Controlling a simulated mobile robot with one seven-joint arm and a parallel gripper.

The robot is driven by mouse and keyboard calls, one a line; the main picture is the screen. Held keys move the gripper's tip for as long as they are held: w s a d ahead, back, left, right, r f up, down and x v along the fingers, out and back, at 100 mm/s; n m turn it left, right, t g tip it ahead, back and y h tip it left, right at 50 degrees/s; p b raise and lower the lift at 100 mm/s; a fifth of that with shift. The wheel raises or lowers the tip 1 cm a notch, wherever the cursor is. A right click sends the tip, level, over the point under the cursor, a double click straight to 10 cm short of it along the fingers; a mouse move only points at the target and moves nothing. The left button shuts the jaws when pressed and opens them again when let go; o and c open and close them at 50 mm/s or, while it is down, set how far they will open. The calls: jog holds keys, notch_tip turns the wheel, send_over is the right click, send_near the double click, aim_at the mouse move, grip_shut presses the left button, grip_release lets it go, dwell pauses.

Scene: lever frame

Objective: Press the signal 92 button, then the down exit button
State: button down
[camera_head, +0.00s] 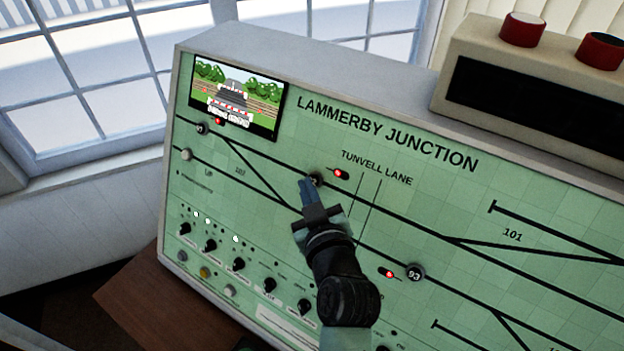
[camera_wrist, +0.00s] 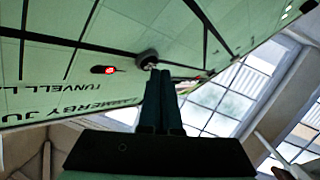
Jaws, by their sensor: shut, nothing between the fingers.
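My gripper (camera_head: 307,184) is shut and empty, with its fingertips at a dark round button (camera_head: 317,179) on the upper track line of the green panel. The fingers hide part of this button, and its number is not readable. The wrist view shows the closed fingertips (camera_wrist: 158,73) right by the same button (camera_wrist: 147,58); I cannot tell if they touch. A red light (camera_head: 341,174) glows beside it. A pale round button (camera_head: 187,154) sits at the left end of the lower line, without a readable label; a dark button (camera_head: 202,128) is above it.
A button marked 93 (camera_head: 415,272) and its red light (camera_head: 389,273) are on the lower line, right of my arm. Several black knobs (camera_head: 239,264) line the lower left. A small screen (camera_head: 237,96) fills the top left corner. A box with red-sided buttons (camera_head: 522,29) stands on top.

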jog(key=shift+w+d+f+b, duration=0.2)
jog(key=shift+w+d+b, duration=0.1)
jog(key=shift+b, duration=0.15)
dwell(0.4)
jog(key=shift+a, duration=0.1)
jog(key=shift+s+a+r+p, duration=0.45)
jog(key=shift+s+p, duration=0.1)
jog(key=shift+s, duration=0.1)
jog(key=s+a+r+p, duration=0.2)
jog(key=s+p, duration=0.1)
jog(key=shift+s+a+r, duration=0.15)
jog(key=shift+s+a, duration=0.1)
jog(key=shift+a, duration=0.1)
dwell(0.3)
jog(key=shift+d, duration=0.1)
dwell(2.5)
